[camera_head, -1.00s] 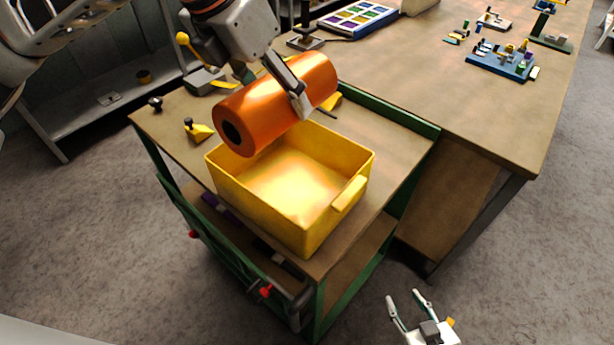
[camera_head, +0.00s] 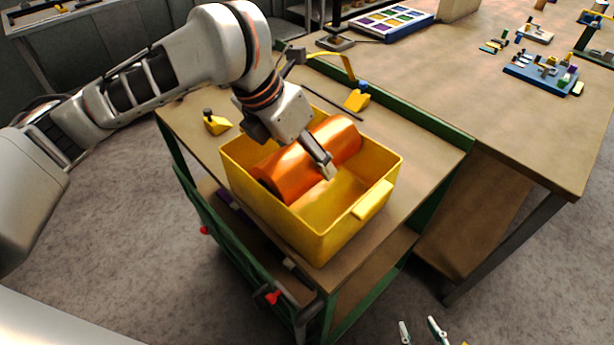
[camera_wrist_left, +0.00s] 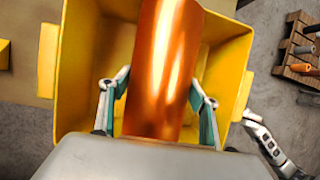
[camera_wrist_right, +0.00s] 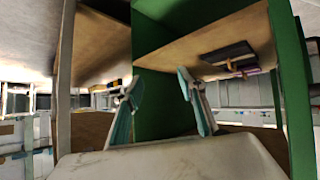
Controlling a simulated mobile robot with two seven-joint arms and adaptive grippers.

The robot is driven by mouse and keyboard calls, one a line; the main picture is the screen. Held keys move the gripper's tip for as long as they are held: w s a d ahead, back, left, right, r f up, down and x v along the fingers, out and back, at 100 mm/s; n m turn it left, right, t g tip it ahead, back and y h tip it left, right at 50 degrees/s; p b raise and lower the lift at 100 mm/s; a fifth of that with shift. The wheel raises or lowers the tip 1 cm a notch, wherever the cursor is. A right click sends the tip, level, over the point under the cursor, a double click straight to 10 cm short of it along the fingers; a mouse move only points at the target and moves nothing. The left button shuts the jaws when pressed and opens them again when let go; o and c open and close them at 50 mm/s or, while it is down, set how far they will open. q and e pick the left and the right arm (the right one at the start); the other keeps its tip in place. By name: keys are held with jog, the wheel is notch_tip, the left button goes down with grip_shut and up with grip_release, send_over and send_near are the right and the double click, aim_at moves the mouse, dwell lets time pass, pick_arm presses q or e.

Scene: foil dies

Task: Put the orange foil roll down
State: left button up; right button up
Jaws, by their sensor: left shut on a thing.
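The orange foil roll (camera_head: 337,139) lies partly inside the yellow bin (camera_head: 325,244), toward its back left side. My left gripper (camera_head: 318,165) is shut on the roll, reaching down over it. In the left wrist view the roll (camera_wrist_left: 166,65) sits between the two fingers, with the bin walls (camera_wrist_left: 225,75) around it. Whether the roll touches the bin floor is hidden. My right gripper (camera_head: 420,333) is at the bottom edge of the head view. In the right wrist view its fingers (camera_wrist_right: 160,100) are apart with nothing between them.
The bin stands on a green-framed cart (camera_head: 425,160) with a wooden top. Yellow blocks (camera_head: 357,100) (camera_head: 216,123) lie behind and left of the bin. A long workbench (camera_head: 480,110) adjoins at the right. Pallets with rolls show in the left wrist view (camera_wrist_left: 300,50).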

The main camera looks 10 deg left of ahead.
pick_arm(q)
jog(key=shift+f, duration=0.65)
notch_tip(320, 180, down, 4)
jog(key=shift+r+b, duration=0.25)
jog(key=shift+b, duration=0.5)
jog(key=shift+f, duration=0.2)
jog(key=shift+r, duration=0.15)
jog(key=o, duration=1.8)
jog(key=shift+c, duration=0.2)
pick_arm(e)
jog(key=shift+d+f, duration=0.25)
jog(key=shift+f, duration=0.3)
